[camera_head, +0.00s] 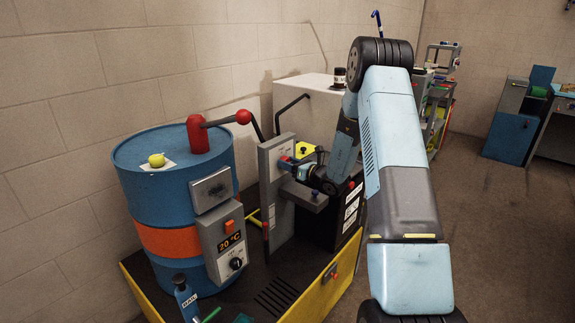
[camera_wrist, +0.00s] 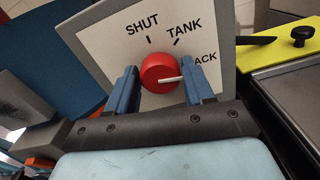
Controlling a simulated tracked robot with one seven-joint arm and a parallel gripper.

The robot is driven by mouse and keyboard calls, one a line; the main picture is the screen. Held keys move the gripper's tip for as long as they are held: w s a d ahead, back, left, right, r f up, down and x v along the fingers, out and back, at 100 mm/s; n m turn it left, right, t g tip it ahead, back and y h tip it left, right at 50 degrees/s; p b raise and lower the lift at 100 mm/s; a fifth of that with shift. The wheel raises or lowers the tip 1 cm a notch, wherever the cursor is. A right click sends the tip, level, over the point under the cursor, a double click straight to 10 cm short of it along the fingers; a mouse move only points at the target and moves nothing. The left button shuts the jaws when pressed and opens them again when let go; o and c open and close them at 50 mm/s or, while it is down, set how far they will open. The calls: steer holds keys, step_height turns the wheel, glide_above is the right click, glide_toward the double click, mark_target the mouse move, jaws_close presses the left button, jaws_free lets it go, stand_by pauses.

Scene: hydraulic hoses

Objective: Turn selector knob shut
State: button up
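The red selector knob (camera_wrist: 158,72) sits on a pale panel (camera_wrist: 105,35) marked SHUT, TANK and a partly hidden word ending in ACK. Its white pointer is turned to the right, toward ACK, away from the SHUT mark at upper left. My gripper (camera_wrist: 160,88) has one blue finger on each side of the knob, and both fingers appear to touch it. In the head view, my gripper (camera_head: 289,164) reaches in from the right to the knob on the upright grey panel (camera_head: 270,150); the fingers are small there.
A blue drum (camera_head: 165,210) with an orange band stands left of the panel, with a red-knobbed lever (camera_head: 220,119) above it. A yellow-sided platform (camera_head: 320,285) lies below. In the wrist view, a yellow surface with a black knob (camera_wrist: 302,36) is at right.

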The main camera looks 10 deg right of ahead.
steer(key=c, duration=0.6)
steer(key=shift+a, duration=0.3)
steer(key=shift+c, duration=0.3)
steer(key=shift+d, duration=0.2)
steer(key=n, duration=1.5)
steer(key=shift+s+a+f+n, duration=0.2)
steer(key=shift+n, duration=0.1)
steer(key=n, duration=0.4)
steer(key=shift+f, duration=0.1)
steer(key=shift+n, duration=0.3)
